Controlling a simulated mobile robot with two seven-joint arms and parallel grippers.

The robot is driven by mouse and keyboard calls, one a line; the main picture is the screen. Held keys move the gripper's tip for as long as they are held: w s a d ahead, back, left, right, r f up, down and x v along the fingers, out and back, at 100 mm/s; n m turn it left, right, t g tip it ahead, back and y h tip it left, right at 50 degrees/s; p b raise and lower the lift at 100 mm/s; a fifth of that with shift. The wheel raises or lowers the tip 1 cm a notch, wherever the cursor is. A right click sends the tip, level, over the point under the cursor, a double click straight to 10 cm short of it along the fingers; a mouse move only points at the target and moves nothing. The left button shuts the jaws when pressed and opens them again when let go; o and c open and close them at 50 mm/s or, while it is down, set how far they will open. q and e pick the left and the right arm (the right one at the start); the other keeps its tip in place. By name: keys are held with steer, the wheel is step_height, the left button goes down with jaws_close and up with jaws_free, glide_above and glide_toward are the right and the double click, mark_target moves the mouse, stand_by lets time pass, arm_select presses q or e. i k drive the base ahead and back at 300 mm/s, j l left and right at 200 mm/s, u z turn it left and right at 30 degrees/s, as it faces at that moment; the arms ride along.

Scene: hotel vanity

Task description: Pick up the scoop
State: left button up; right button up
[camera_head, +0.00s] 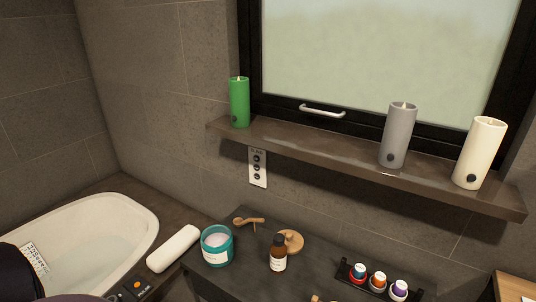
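A small wooden scoop (248,221) lies near the back left of the dark vanity table (220,285), behind the teal jar and close to the wall. Its handle points right. It looks free, with nothing on it. Neither of my grippers shows clearly in the head view. A dark shape at the lower left edge may be part of my own arm, but I cannot tell.
A teal jar (217,258), an amber bottle (278,260), a round wooden lid (291,240) and a black rack (345,271) of small bottles stand on the table. A white roll (173,249) and basin (105,235) are left. A candle shelf (300,141) overhangs behind.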

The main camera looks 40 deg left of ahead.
mark_target(238, 222)
steer(key=j+u, duration=0.15)
steer(key=u, duration=1.15)
steer(key=k+j, duration=0.05)
